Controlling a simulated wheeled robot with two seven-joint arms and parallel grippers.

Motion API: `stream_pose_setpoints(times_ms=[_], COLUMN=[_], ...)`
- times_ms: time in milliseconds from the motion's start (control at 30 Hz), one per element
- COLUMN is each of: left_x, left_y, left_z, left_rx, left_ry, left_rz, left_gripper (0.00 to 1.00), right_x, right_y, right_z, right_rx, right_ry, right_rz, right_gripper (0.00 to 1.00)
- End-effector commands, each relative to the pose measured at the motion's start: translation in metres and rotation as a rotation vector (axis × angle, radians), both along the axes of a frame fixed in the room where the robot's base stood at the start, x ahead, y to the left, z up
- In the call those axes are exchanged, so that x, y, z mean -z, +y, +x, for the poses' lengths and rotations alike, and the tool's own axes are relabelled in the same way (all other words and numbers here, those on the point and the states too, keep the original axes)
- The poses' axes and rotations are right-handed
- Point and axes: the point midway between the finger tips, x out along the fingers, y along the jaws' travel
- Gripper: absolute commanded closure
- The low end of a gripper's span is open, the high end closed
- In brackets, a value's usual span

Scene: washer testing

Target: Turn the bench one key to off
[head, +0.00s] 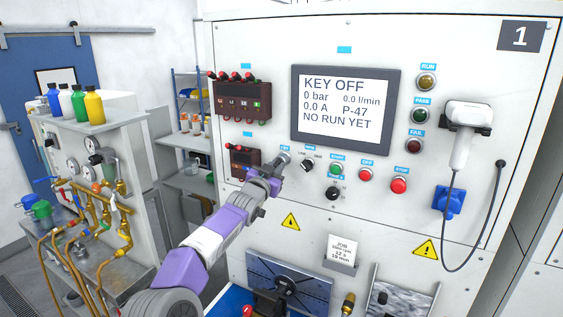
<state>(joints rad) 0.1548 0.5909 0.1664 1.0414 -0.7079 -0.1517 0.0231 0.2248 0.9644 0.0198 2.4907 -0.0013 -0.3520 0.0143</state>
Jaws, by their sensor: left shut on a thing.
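Bench one's panel (290,30) is the large white front marked 1 at its top right. Its screen (344,108) reads KEY OFF, 0 bar, 0.0 l/min, 0.0 A, P-47, NO RUN YET. My left arm reaches up from the bottom left, and my left gripper (276,167) is at the key switch place, just below a small blue label (284,148). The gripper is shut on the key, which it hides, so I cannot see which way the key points. My right gripper is not in view.
Right of the gripper are a selector knob (307,165), a green start button (336,170), a black knob (333,193) and red buttons (398,186). A handheld scanner (463,140) with a cable hangs at the right. A fixture plate (290,285) lies below.

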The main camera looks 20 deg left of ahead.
Motion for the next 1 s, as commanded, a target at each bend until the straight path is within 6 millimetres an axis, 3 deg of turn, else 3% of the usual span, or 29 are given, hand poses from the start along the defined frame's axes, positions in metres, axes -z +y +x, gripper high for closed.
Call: stream_pose_setpoints(times_ms=[233, 900, 933, 1000], left_x=[-0.0014, -0.0016, -0.0016, -0.0016], left_y=[-0.0014, -0.0016, -0.0016, -0.0016], left_z=[-0.0003, 0.0019, 0.0019, 0.0019], left_rx=[0.001, 0.001, 0.001, 0.001], left_ry=[0.033, 0.033, 0.033, 0.033], left_rz=[-0.244, -0.246, -0.246, -0.246], left_gripper=[1.00, 1.00, 0.81, 0.70], right_x=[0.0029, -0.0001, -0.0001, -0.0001], right_y=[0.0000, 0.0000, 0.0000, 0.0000], right_z=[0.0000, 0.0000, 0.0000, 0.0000], right_rx=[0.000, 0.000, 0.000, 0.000], right_ry=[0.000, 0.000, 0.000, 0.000], right_rz=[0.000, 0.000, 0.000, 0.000], right_gripper=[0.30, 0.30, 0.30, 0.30])
